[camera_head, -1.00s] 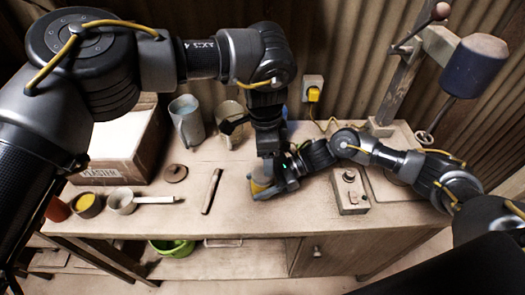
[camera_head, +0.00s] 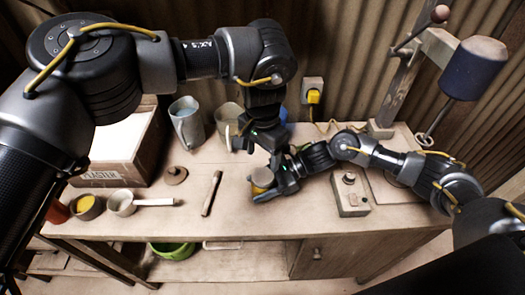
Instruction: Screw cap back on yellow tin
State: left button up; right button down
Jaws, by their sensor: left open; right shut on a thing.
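The yellow tin (camera_head: 257,189) is on the workbench near its front edge, partly hidden by my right gripper. A pale round top (camera_head: 263,176) shows on it, seemingly the cap; I cannot tell how tightly it sits. My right gripper (camera_head: 268,190) comes in from the right and is shut on the tin. My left gripper (camera_head: 264,146) is open, above and behind the tin and apart from it.
A brown disc with a knob (camera_head: 175,175) and a wooden stick (camera_head: 211,193) lie to the left. A grey jug (camera_head: 187,123) and a beige pot (camera_head: 228,117) stand behind. A button box (camera_head: 351,196) stands to the right. Bare bench lies between these.

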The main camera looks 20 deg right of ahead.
aim_at(262, 176)
pick_arm(q)
notch_tip(262, 176, down, 7)
jog(key=shift+f, duration=0.15)
dwell(0.4)
jog(key=c, duration=0.8)
jog(key=m, duration=1.3)
jog(key=shift+a, duration=0.1)
jog(key=shift+w, duration=0.1)
jog(key=o, duration=1.1)
